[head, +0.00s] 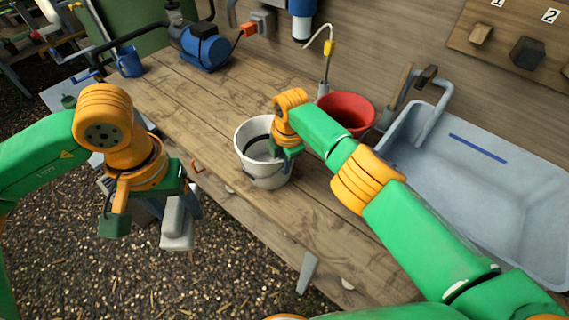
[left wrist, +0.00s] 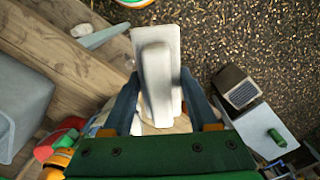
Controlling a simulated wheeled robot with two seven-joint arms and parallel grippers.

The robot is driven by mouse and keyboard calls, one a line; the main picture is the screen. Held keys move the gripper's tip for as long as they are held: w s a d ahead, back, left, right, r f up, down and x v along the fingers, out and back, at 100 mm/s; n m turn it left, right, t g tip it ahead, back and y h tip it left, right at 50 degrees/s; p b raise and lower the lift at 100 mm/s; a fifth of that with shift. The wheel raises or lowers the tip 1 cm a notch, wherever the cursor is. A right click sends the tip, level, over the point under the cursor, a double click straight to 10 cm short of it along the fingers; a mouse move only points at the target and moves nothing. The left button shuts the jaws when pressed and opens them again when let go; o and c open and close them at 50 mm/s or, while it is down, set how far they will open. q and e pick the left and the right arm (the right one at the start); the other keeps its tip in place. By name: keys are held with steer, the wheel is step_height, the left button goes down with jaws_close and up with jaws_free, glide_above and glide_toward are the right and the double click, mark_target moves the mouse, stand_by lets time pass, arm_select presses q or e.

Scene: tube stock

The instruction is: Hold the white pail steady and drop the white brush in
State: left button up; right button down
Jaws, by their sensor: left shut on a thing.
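The white pail (head: 268,182) stands upright on the wooden bench near its front edge in the head view. My right gripper (head: 283,152) is at the pail's right side by the rim; its fingers are too hidden to tell if they are shut on it. My left gripper (head: 184,203) is shut on the white brush (head: 176,240) and holds it out over the ground, left of the pail and in front of the bench. In the left wrist view the brush (left wrist: 157,85) lies between the two dark fingers, a thick handle over a flat pale block.
A red bucket (head: 348,108) stands behind the pail, beside a grey sink (head: 455,190). A blue pump (head: 203,48) and a blue mug (head: 130,62) are at the bench's back left. The bench top (head: 185,105) left of the pail is clear.

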stand_by(0.3)
steer(key=c, duration=1)
jaws_free()
